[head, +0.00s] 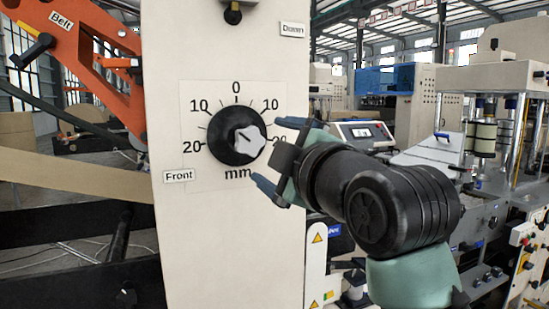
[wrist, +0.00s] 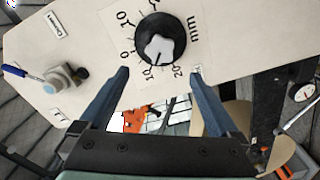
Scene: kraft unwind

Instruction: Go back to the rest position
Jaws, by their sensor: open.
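My gripper (head: 277,153) is open and empty, right of the dial knob (head: 222,142) on the white panel in the head view. The knob is black with a light grey grip and sits in a scale marked 0, 10 and 20 in mm. In the wrist view the knob (wrist: 152,27) lies ahead of my gripper (wrist: 158,74), beyond the gap between the blue fingertips. The fingers look apart from the knob. I cannot tell the exact reading.
An orange arm labelled "Belt" (head: 85,40) stands at left, above a brown web (head: 75,180). Machines (head: 500,80) and a control box (head: 362,134) stand at right. A grey knob (wrist: 62,77) protrudes from the panel in the wrist view.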

